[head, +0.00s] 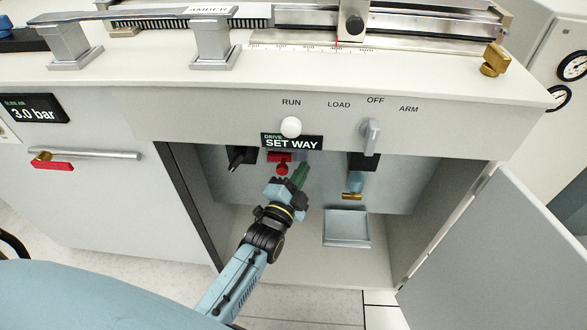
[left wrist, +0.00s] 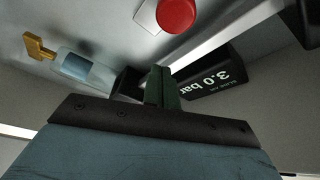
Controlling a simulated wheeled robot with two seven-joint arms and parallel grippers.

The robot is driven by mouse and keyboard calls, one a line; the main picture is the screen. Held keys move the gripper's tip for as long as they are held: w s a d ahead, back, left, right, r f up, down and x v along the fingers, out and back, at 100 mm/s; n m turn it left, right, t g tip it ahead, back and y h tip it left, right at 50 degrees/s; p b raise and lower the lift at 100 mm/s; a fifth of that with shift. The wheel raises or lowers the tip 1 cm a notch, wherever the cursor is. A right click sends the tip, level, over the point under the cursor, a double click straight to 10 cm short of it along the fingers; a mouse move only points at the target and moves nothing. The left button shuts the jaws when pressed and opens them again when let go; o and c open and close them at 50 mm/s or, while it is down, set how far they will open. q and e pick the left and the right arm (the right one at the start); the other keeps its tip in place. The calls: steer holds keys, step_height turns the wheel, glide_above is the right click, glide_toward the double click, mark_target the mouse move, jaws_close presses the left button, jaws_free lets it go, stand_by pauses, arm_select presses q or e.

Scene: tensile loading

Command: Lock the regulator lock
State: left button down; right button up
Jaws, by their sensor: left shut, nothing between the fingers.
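Inside the open cabinet under the bench, a red part with a rounded red knob (head: 282,168) sits on the back wall below the "SET WAY" sign. I cannot tell for sure which part is the regulator lock. My left gripper (head: 301,172) reaches into the cabinet, its green fingers shut and empty, just right of the red knob in the head view. In the left wrist view the shut green fingers (left wrist: 161,88) point up, with a round red knob (left wrist: 176,14) beyond them. Contact cannot be seen. My right gripper is not in view.
A blue bowl with a brass valve (head: 353,189) hangs to the right above a square tray (head: 347,240). A black fitting (head: 240,158) is to the left. The cabinet door (head: 490,250) stands open. A white button (head: 291,127) and grey selector (head: 370,135) are above.

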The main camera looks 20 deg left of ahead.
arm_select(q)
steer(key=s+f+p, duration=0.1)
steer(key=s+p, duration=0.1)
steer(key=s, duration=0.7)
steer(key=shift+s+f, duration=0.2)
steer(key=shift+f, duration=0.1)
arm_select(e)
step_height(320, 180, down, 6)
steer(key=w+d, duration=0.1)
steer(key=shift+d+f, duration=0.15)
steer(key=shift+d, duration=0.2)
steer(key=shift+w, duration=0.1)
